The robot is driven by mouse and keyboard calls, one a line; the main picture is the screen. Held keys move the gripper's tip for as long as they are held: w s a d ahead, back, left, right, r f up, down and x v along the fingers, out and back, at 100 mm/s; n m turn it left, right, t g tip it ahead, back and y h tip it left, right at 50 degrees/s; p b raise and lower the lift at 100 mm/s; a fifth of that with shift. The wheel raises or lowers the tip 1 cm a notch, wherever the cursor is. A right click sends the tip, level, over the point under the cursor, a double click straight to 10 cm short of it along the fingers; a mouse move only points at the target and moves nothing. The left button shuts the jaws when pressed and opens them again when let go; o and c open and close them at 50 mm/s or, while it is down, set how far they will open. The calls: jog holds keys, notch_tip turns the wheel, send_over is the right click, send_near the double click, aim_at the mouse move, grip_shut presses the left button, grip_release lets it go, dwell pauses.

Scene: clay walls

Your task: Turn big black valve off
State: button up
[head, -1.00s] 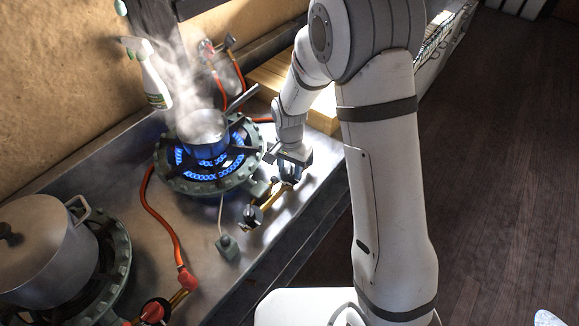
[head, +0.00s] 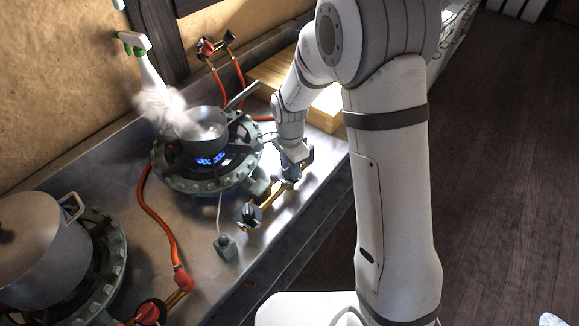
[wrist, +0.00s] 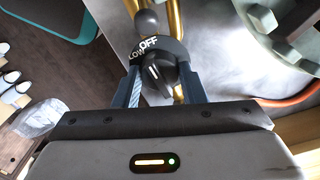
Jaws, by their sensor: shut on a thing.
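My gripper (wrist: 160,88) is shut on a black valve knob (wrist: 158,72), with one finger on each side of it. The white line on the knob points roughly up toward the printed words OFF and LOW on its dark collar. In the head view my gripper (head: 292,168) is at the brass pipe, right of the near edge of the lit burner (head: 205,180); it mostly hides this valve. A second black valve (head: 250,214) sits lower on the same pipe, untouched. Only a small blue flame (head: 210,159) shows in the burner's middle, under a steaming saucepan (head: 203,133).
A large lidded pot (head: 40,255) stands on another burner at the lower left. A red valve (head: 150,312) is near it. An orange hose (head: 160,225) crosses the steel counter (head: 125,200). A spray bottle (head: 148,75) and wooden board (head: 325,108) are behind.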

aim_at(289, 166)
jog(key=shift+m, duration=0.4)
jog(key=o, duration=1)
jog(key=shift+r, duration=3.95)
